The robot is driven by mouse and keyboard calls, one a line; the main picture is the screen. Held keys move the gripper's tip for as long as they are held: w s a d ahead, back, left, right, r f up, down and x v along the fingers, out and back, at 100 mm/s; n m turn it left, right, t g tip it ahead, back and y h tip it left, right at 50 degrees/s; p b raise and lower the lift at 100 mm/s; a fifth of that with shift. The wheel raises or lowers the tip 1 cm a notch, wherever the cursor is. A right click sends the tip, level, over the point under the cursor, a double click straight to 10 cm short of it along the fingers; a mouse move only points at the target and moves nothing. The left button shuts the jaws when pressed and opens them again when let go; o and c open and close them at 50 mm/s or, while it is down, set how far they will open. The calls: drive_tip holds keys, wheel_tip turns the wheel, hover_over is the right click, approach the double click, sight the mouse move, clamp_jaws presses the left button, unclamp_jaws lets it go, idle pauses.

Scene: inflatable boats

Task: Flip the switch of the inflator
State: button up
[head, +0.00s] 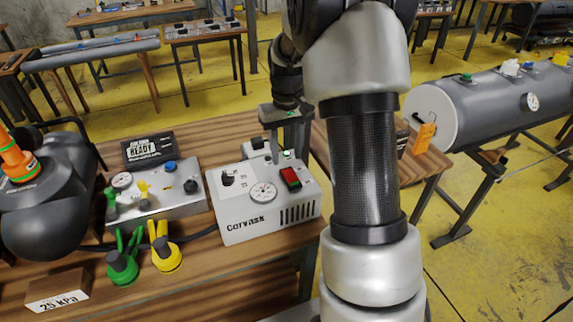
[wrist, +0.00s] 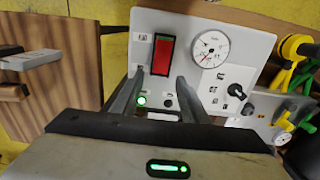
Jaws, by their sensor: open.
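The inflator is a white box (head: 240,216) marked "Corvask" on the wooden table, with a gauge, a black knob and a red rocker switch (head: 290,178) on its top panel. A green light glows behind the switch. My gripper (head: 288,152) is over the back right part of the box, pointing down, with its fingers apart and nothing between them. In the wrist view the red switch (wrist: 162,55) shows just beyond and between the fingertips (wrist: 160,78). I cannot tell whether a fingertip touches the panel. The knob (wrist: 237,91) is right of the fingers.
Left of the inflator are a grey control box (head: 155,190), a black "READY" display (head: 148,147), green (head: 122,265) and yellow (head: 165,255) fittings, and a "25 kPa" block (head: 57,290). A grey cylinder (head: 490,105) lies on a stand at right.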

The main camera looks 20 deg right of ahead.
sight(287, 171)
drive_tip(key=shift+f, duration=2.05)
clamp_jaws()
drive_tip(key=t+b, duration=0.1)
drive_tip(key=b, duration=0.2)
drive_tip(key=shift+s+f, duration=0.2)
drive_tip(key=t+b, duration=0.2)
drive_tip(key=b, duration=0.1)
drive_tip(key=shift+s+r+b, duration=0.25)
drive_tip(key=shift+s+b, duration=0.05)
drive_tip(key=shift+s, duration=0.05)
drive_tip(key=shift+s+r+t, duration=0.1)
drive_tip(key=shift+r+t, duration=0.2)
drive_tip(key=shift+t, duration=0.1)
unclamp_jaws()
